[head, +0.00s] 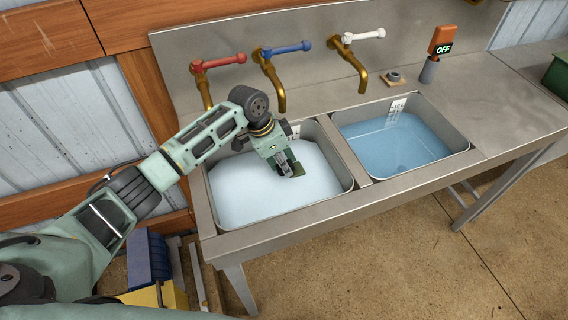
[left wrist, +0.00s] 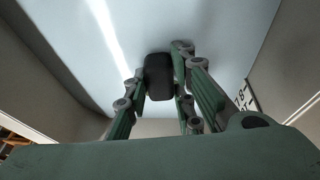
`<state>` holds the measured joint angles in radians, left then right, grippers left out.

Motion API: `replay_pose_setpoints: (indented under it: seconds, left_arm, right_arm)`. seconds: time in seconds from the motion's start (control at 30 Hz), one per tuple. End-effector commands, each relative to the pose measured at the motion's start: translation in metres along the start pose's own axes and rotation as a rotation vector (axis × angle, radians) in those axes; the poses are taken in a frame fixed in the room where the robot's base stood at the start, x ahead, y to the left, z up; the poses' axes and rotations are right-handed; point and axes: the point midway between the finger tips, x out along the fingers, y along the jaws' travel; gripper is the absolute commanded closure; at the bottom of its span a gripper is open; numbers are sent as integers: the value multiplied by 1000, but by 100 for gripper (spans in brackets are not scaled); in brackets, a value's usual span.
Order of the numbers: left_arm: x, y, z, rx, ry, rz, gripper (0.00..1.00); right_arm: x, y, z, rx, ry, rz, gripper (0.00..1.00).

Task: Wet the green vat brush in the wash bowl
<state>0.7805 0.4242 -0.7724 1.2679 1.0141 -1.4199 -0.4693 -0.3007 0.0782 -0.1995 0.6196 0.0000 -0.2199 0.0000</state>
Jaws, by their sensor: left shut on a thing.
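My left gripper (head: 287,165) reaches in over the left basin (head: 226,223), which holds pale whitish water. It is shut on a small dark olive-green piece (head: 298,170), which looks like the green vat brush. In the left wrist view, a dark block (left wrist: 158,77) sits between the fingers of the gripper (left wrist: 165,85), with the pale water behind it. Most of the brush is hidden by the fingers, and I cannot tell whether it touches the water. The right basin (head: 460,150) holds clear blue water. My right gripper is not in view.
Red (head: 218,62), blue (head: 286,49) and white (head: 362,36) handled taps stand behind the basins. A metal divider (head: 342,148) separates the two basins. A device reading OFF (head: 441,46) stands at the back right. The counter right of the basins is mostly clear.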

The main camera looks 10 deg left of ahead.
Motion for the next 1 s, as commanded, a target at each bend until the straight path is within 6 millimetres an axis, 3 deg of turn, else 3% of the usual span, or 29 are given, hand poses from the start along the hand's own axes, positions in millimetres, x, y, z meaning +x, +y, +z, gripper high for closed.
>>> replay_pose_setpoints:
  seconds: [1.0]
  left_arm:
    - [-75,0,-12,0,1,-1,98]
  right_arm:
    - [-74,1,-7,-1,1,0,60]
